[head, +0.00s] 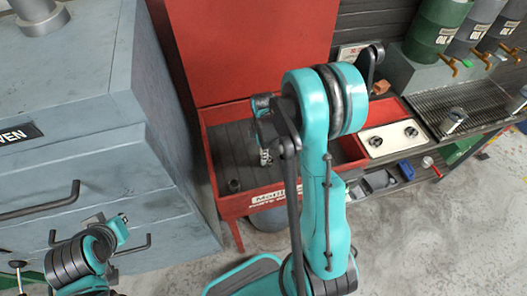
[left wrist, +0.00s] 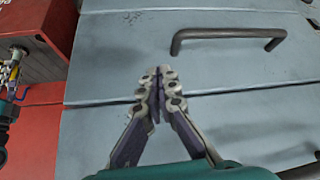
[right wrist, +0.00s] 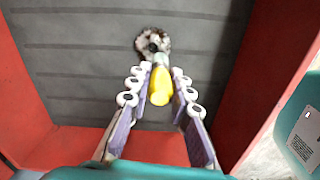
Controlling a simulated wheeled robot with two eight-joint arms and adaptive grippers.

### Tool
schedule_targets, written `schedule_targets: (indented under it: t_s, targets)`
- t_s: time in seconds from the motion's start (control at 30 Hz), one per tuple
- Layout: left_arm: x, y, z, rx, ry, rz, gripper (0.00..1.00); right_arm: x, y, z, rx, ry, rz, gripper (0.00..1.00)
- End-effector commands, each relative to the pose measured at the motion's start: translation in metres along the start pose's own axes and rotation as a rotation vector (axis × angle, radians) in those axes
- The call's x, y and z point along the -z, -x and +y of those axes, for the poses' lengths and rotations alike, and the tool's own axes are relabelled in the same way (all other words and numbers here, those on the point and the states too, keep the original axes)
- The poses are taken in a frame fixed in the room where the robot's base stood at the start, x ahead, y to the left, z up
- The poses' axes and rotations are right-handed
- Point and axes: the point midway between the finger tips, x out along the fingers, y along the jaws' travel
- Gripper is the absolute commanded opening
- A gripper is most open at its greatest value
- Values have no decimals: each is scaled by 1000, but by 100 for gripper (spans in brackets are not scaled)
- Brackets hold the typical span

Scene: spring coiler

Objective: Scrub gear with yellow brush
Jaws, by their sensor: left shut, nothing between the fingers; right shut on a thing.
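In the right wrist view the yellow brush (right wrist: 160,86) is held between the fingers of my right gripper (right wrist: 157,88), which is shut on it. A grey, worn-looking gear (right wrist: 153,43) lies just beyond the brush on the dark slatted floor of the red basin (right wrist: 39,72). The brush's far end overlaps the gear's near edge in the picture; I cannot tell whether they touch. In the head view my right gripper (head: 265,155) is over the basin, and my arm hides much there. My left gripper (left wrist: 157,86) is shut and empty in front of grey drawers.
A grey drawer cabinet (head: 100,180) with bar handles stands at the left. A tray panel with two dark knobs (head: 390,138) adjoins the basin (head: 207,140) at right. Drums with taps (head: 437,28) stand at the back right. Concrete floor (head: 430,240) is open at front right.

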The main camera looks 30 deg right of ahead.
Motion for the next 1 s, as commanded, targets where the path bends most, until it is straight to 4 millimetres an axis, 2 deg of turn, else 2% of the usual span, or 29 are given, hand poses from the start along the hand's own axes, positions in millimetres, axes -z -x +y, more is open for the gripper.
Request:
schedule_targets:
  t_s: [1.0]
  targets:
    - [-6, -8, 0, 0, 0, 0, 0, -3, -10, 1, 0, -1, 0, 0]
